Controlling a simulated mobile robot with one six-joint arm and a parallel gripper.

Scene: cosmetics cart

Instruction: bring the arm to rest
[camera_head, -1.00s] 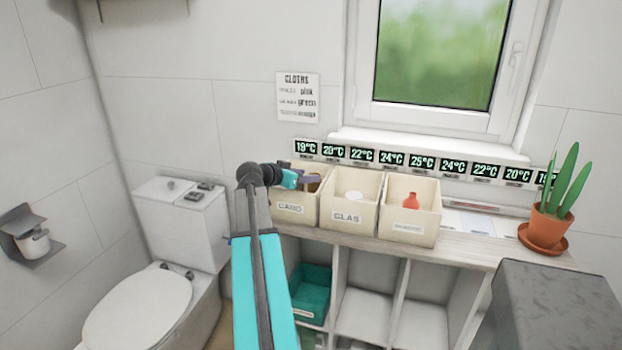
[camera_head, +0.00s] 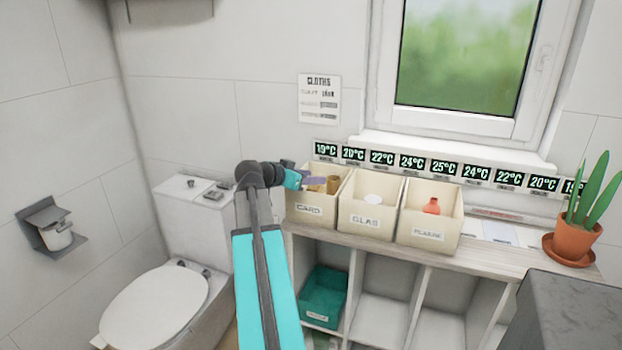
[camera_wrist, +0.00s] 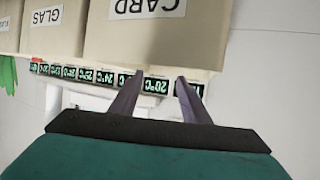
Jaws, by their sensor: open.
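My gripper (camera_head: 314,181) is at the left end of the shelf top, by the bin labelled CARD (camera_head: 309,211). In the wrist view my gripper (camera_wrist: 155,95) shows two purple fingers spread apart with nothing between them. The CARD bin also shows there, upside down (camera_wrist: 150,40), beyond the fingertips. In the head view brown items (camera_head: 333,184) sit in that bin, partly hidden by the gripper. My teal arm reaches up from the bottom of the head view.
The GLAS bin (camera_head: 369,221) holds a white item, and the bin to its right (camera_head: 428,234) holds a red item (camera_head: 432,206). A potted plant (camera_head: 575,240) stands at the right end. A toilet (camera_head: 155,305) is at left. A teal box (camera_head: 323,297) sits in a lower compartment.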

